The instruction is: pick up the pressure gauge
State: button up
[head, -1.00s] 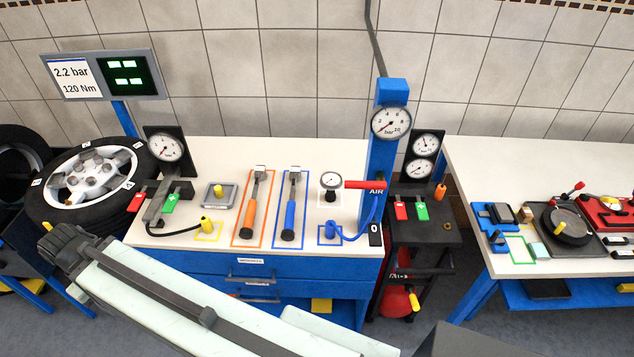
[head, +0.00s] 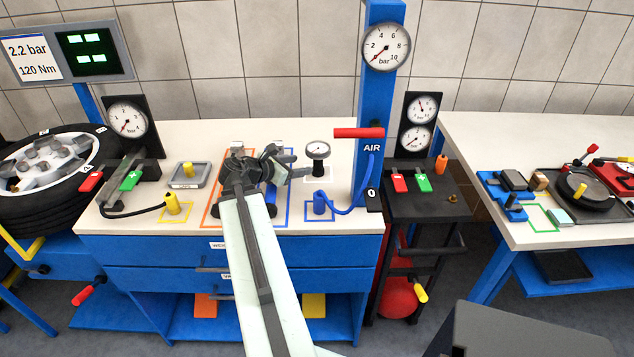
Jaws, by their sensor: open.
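A small pressure gauge (head: 318,150) with a round white dial stands upright on the white bench top (head: 335,212), left of the blue AIR column. Its dark lower part shows below the dial. My gripper (head: 290,166) is open and empty, just left of the gauge and pointing right towards it. A small gap seems to show between the fingertips and the gauge; I cannot tell the exact depth. My gripper and wrist cover most of two tools on the bench.
The blue AIR column (head: 373,110) with a red handle (head: 358,133) rises right of the gauge. A blue hose fitting (head: 320,203) stands in front. A grey tray (head: 189,175) and yellow fitting (head: 172,203) lie to the left. A black cart (head: 425,200) stands right.

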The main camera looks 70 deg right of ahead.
jog(key=s, duration=0.1)
jog(key=s+d+f+n, duration=0.1)
jog(key=shift+s+d+g, duration=0.3)
jog(key=shift+b+x, duration=0.65)
jog(key=shift+x, duration=0.55)
jog(key=b+x, duration=0.1)
jog(key=x, duration=0.4)
jog(key=shift+s+d+r+b, duration=0.1)
jog(key=shift+d+b, duration=0.1)
jog(key=shift+b, duration=0.15)
jog(key=shift+r, duration=0.1)
jog(key=shift+a, duration=0.1)
grip_shut()
